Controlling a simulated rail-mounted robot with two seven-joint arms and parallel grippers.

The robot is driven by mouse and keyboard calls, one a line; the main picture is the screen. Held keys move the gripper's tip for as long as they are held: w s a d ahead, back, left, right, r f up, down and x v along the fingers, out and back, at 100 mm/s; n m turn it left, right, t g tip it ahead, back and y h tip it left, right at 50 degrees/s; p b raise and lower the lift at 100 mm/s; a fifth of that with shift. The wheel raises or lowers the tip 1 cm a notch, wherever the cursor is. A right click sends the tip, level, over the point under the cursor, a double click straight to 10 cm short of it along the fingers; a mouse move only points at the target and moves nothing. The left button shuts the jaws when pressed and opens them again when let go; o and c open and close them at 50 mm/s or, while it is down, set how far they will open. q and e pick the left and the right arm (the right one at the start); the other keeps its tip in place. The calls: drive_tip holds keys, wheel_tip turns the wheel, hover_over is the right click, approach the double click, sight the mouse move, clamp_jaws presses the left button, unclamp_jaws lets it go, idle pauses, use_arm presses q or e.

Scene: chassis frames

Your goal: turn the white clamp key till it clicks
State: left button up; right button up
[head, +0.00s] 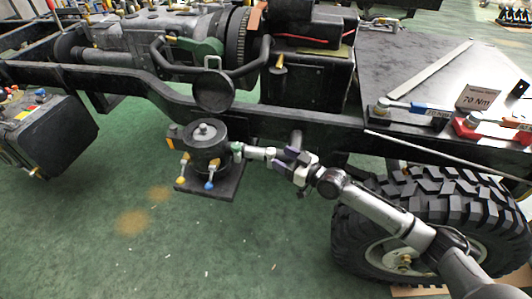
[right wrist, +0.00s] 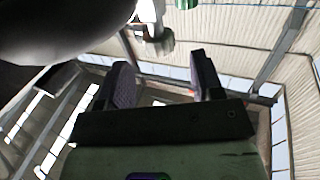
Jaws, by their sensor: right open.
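A dark round housing (head: 204,153) stands on a dark square plate below the chassis rail in the head view. Yellow and blue keys stick out of it, and a green fitting is on its right side. A short pale piece, seemingly the white clamp key (head: 257,152), runs from the green fitting toward my right gripper (head: 279,160). That gripper is open, right of the housing. In the right wrist view its two purple-padded fingers (right wrist: 160,82) stand apart with nothing seen between them. A white piece (right wrist: 148,12) and a green piece (right wrist: 187,4) show beyond the fingertips. My left gripper is out of view.
The chassis rail (head: 310,123) runs just above the gripper. A large tyre (head: 440,205) stands right, behind my right arm. A dark deck (head: 410,65) holds blue and red tools and a 70 Nm sign (head: 478,98). The green floor (head: 270,235) at the front is mostly clear.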

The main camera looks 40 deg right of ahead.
sight(267, 149)
drive_tip(key=b+x, duration=0.1)
drive_tip(key=x, duration=0.4)
drive_tip(key=shift+b, duration=0.4)
drive_tip(key=shift+b+x, duration=0.3)
drive_tip(key=shift+x, duration=0.55)
drive_tip(key=shift+w, duration=0.15)
